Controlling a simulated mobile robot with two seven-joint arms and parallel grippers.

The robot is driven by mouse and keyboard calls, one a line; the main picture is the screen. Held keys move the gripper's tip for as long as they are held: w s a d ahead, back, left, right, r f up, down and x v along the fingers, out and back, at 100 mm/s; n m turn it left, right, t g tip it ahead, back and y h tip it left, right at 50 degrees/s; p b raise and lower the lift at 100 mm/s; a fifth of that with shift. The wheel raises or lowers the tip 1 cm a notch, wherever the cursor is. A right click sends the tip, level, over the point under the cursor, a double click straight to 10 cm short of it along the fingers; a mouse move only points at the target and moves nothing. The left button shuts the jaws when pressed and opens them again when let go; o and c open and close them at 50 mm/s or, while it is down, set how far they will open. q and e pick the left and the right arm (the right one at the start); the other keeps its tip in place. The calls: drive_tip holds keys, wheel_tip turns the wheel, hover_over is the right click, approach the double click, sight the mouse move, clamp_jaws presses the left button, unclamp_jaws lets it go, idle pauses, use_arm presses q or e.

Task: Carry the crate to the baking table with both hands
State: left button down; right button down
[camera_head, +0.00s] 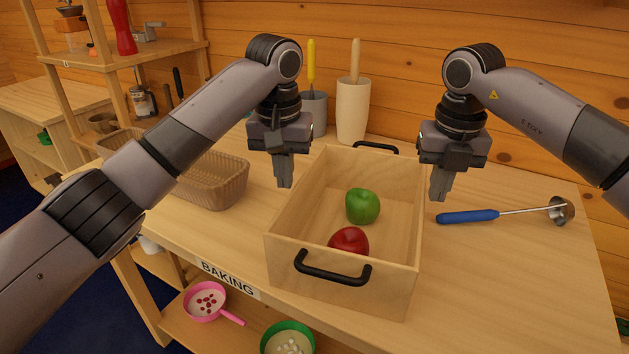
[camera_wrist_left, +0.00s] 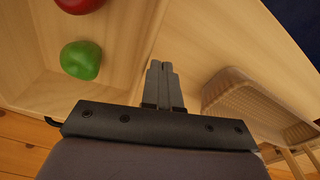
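The crate (camera_head: 345,285) is an open light-wood box with black handles at its near and far ends. It rests on the baking table (camera_head: 510,270), whose front edge bears the label "BAKING". Neither holds a handle.
A wicker basket (camera_head: 214,181) stands left of the crate. A grey pot (camera_head: 313,110) and a cream container (camera_head: 353,112) with utensils stand behind. A blue-handled ladle (camera_head: 470,216) lies on the right. Pink (camera_head: 204,302) and green (camera_head: 287,338) pans sit on the shelf below.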

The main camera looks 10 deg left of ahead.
use_arm(q)
drive_tip(key=shift+a, duration=0.5)
drive_tip(key=c, duration=1.4)
unclamp_jaws()
drive_tip(key=shift+s+a+f, duration=0.1)
drive_tip(key=shift+a+f, duration=0.05)
drive_tip(key=shift+a, duration=0.35)
use_arm(e)
drive_tip(key=shift+s+d, duration=0.1)
drive_tip(key=shift+d, duration=0.9)
drive_tip(key=c, duration=1.4)
unclamp_jaws()
use_arm(q)
wheel_tip(320, 180, up, 12)
drive_tip(key=shift+s, duration=0.45)
use_arm(e)
wheel_tip(320, 180, up, 12)
drive_tip(key=shift+s, duration=0.45)
